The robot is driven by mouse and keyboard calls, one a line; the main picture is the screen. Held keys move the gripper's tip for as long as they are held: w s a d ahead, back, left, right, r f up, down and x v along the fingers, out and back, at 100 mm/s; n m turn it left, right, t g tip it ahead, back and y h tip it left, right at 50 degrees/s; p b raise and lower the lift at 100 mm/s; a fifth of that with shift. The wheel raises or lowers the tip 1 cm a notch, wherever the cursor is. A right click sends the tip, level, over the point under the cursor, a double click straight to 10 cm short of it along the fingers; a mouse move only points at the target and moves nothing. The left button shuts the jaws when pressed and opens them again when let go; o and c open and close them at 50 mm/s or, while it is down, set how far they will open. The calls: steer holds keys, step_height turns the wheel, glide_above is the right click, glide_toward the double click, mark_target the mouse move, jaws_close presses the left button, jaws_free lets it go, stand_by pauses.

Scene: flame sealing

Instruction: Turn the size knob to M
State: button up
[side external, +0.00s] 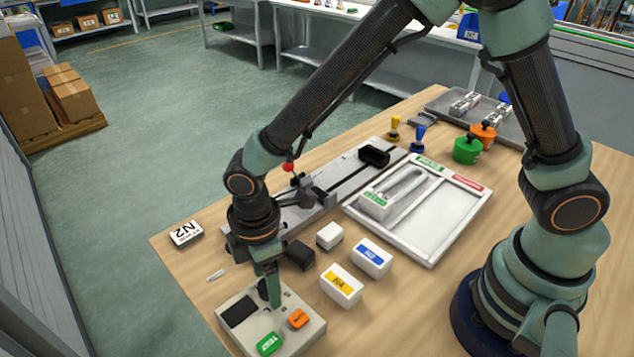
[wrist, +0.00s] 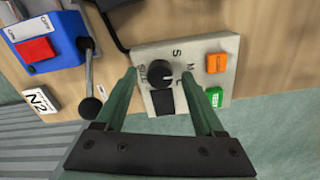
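The size knob (wrist: 160,74) is a round black dial on a light grey control box (wrist: 224,50). In the wrist view the letters S, M and L stand around it, with SIZE printed on its left. I cannot tell clearly which letter it points to. My gripper (wrist: 159,76) is open, with one green finger on each side of the knob. The fingers look apart from the knob in this view. In the side view my gripper (side external: 270,285) points down over the control box (side external: 310,333), and its finger partly hides the knob.
The box also has an orange button (side external: 298,319), a green button (side external: 270,344) and a dark screen (side external: 239,311). A black block (side external: 299,254) and white boxes with yellow (side external: 341,286) and blue labels (side external: 371,259) stand nearby. An N2 block (side external: 186,234) lies at the left table edge.

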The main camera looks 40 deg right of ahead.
steer(key=shift+r, duration=0.1)
step_height(320, 180, up, 12)
stand_by(0.5)
steer(key=s+d+r+m+t, duration=0.1)
steer(key=d+r+m+t, duration=0.1)
steer(key=d+r+m, duration=0.2)
steer(key=s+d+r+m+t, duration=0.1)
steer(key=d+r+m+t, duration=0.2)
steer(key=d+m, duration=0.8)
steer(key=d+r, duration=0.1)
steer(key=d, duration=0.8)
steer(key=shift+s+d+r+t, duration=0.3)
steer(key=shift+s+d, duration=0.05)
steer(key=shift+d, duration=0.05)
